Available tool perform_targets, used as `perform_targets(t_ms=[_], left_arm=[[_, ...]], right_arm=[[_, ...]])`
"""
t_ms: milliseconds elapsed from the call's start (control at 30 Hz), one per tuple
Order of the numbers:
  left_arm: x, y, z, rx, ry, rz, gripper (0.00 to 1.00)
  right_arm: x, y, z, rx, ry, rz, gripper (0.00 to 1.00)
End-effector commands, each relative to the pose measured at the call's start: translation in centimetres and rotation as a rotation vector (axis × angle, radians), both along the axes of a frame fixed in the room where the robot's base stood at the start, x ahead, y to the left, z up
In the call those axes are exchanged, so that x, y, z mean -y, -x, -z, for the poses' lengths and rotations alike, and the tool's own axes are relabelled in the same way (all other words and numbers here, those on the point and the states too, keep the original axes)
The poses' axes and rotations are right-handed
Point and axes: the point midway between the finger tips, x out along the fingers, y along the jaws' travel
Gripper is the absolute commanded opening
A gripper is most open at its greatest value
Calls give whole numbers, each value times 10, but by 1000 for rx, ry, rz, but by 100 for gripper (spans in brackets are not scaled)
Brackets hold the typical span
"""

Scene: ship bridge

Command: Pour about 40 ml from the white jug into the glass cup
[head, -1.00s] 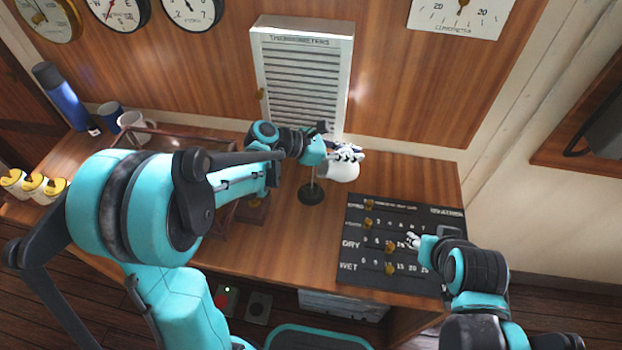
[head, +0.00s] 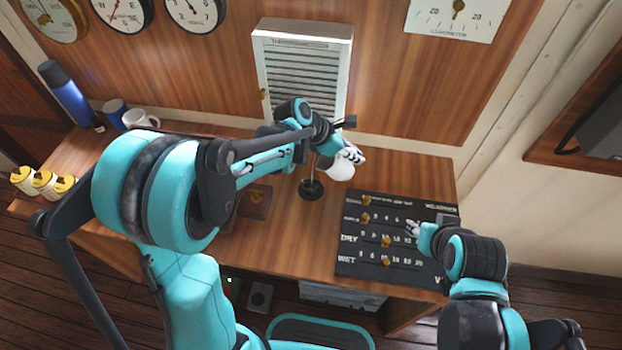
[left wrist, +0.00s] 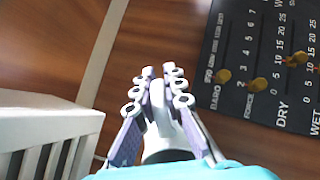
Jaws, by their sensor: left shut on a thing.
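The white jug (head: 341,169) hangs above the wooden desk, below my left gripper (head: 354,154) in the head view. My left gripper is shut on it. In the left wrist view the fingers (left wrist: 158,92) lie either side of a pale upright part of the jug (left wrist: 165,140), and the jug's lower body is cut off by my own arm. The jug looks tilted, but its spout and contents do not show. I cannot make out the glass cup in either view. My right gripper (head: 413,229) is over the black board's right side, too small to judge.
A small stand with a round black base (head: 311,190) is close left of the jug. The black weather board (head: 365,255) with brass pegs lies to the right. A white louvred box (head: 302,75) stands behind. Mugs (head: 140,119) and a blue bottle (head: 68,95) are at left.

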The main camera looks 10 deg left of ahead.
Motion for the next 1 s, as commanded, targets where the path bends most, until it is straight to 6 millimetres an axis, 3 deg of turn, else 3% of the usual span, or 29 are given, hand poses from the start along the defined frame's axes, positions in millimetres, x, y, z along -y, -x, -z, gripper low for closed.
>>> perform_targets(t_ms=[800, 1000], left_arm=[[0, 0, 0, 0, 1, 0, 0], [4, -1, 8, -25, -50, 4, 0]], right_arm=[[0, 0, 0, 0, 0, 0, 40], [0, 0, 0, 0, 0, 0, 40]])
